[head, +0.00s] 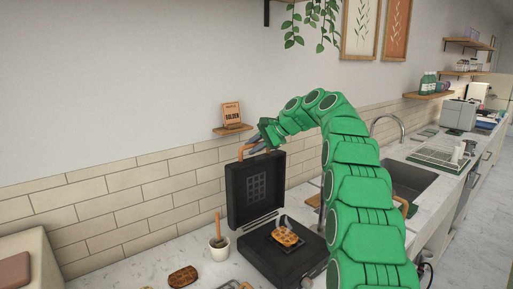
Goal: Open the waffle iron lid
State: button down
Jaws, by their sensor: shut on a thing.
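The black waffle iron stands on the counter with its lid (257,187) raised about upright. The square grid on the lid's inner face shows. Its base (285,255) lies flat, with a browned waffle (288,235) on it. A light wooden handle (250,149) sits at the lid's top edge. My green arm reaches over from the right, and my gripper (254,147) is at this handle, shut on it. The fingertips are small and partly hard to make out against the handle.
A small wall shelf with a "GOLDEN" box (231,115) is close behind my gripper. A white cup with a wooden-handled tool (219,246) stands left of the iron. Another waffle (183,276) lies at the front left. The sink (408,180) is to the right.

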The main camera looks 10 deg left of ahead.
jog(key=shift+w+f, duration=0.1)
dwell(0.3)
jog(key=c, duration=1.1)
grip_release()
jog(key=v, duration=0.8)
jog(key=shift+a, duration=0.1)
